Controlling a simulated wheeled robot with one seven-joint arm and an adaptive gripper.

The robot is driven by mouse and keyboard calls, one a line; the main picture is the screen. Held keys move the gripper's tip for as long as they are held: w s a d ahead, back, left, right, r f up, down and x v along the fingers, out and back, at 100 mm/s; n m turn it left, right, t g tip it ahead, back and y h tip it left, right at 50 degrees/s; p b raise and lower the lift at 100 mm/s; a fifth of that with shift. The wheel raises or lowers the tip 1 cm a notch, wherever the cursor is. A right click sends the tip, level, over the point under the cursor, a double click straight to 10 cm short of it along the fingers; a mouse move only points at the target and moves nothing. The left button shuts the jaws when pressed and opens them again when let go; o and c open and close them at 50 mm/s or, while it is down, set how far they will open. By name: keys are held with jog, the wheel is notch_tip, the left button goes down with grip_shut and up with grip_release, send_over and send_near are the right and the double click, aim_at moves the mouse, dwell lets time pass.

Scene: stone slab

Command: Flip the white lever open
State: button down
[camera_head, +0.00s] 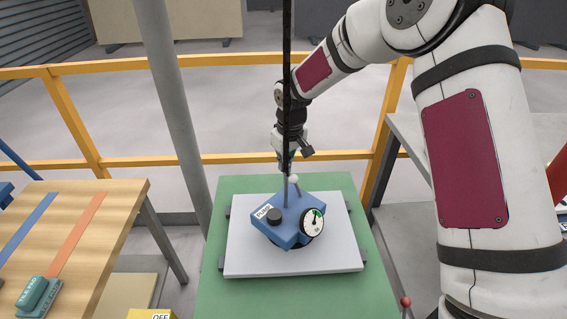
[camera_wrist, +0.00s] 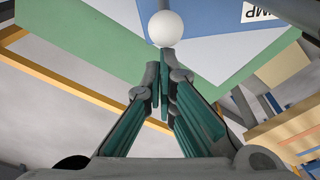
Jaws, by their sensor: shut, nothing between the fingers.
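A blue pump unit (camera_head: 287,222) with a "PUMP" label, a black knob and a round dial sits on a white slab. A white ball (camera_head: 294,179), which looks like the lever's end, shows at the unit's back edge. The ball is large in the wrist view (camera_wrist: 165,28), just beyond my fingertips. My gripper (camera_head: 286,168) points down behind the pump unit, close to the ball. In the wrist view my gripper's fingers (camera_wrist: 164,72) are together with nothing held. I cannot tell if they touch the ball. The lever's shaft is not clear.
The white slab (camera_head: 245,255) is clamped on a green table (camera_head: 215,295). A wooden table (camera_head: 105,215) with a teal block (camera_head: 37,296) stands at the left. A yellow rail (camera_head: 230,158) runs behind. A yellow "OFF" box (camera_head: 150,315) shows at the bottom edge.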

aim_at(293, 189)
dwell(0.3)
jog(key=shift+s+d+r+t+y+p, duration=0.2)
jog(key=shift+r+t+y+p, duration=0.1)
jog(key=shift+p, duration=0.15)
jog(key=shift+s+d+r+t+p, duration=0.2)
jog(key=shift+s+d+t+p, duration=0.1)
jog(key=shift+p, duration=0.15)
jog(key=shift+s+d+r+t+y+p, duration=0.4)
jog(key=shift+s+d+t+y+p, duration=0.1)
jog(key=shift+y+p, duration=0.3)
jog(key=shift+s+d+r+p, duration=0.25)
jog(key=shift+s+d+p, duration=0.1)
jog(key=shift+s+p, duration=0.15)
jog(key=shift+s+d+r+p, duration=0.2)
jog(key=shift+s+d+p, duration=0.45)
jog(key=shift+s+d, duration=0.4)
jog(key=shift+w, duration=0.2)
jog(key=shift+r, duration=0.75)
